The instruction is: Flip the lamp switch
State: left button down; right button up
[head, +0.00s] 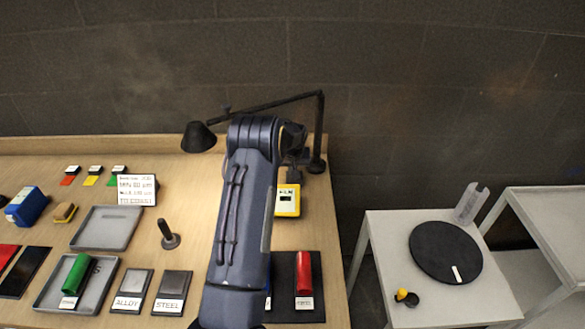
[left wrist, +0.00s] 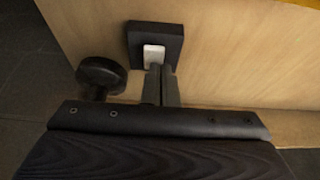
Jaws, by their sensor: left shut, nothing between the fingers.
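The black desk lamp (head: 198,138) stands at the table's back right corner, its jointed arm reaching left to a cone shade. In the left wrist view a white rocker switch (left wrist: 153,56) sits in a black square block (left wrist: 172,42) on the wood. My left gripper (left wrist: 161,70) is shut and empty, its fingertips just below and right of the white rocker, overlapping the block's lower edge. I cannot tell whether they touch it. In the head view my arm hides the switch, and the fingers do not show clearly. My right gripper is not in view.
A round black piece (left wrist: 100,73) stands left of the fingers in the wrist view. A yellow box (head: 287,201) lies right of my arm. Grey trays (head: 105,228), a red cylinder (head: 304,272) and a dark handle (head: 169,238) are on the table. A grey wall stands behind.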

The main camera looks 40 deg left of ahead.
pick_arm(q)
jog(key=shift+d, duration=0.1)
jog(key=p+v, duration=0.2)
jog(key=v, duration=0.5)
jog(key=shift+r+p, duration=0.3)
jog(key=shift+r, duration=0.05)
jog(key=shift+s+d, duration=0.1)
jog(key=shift+s, duration=0.1)
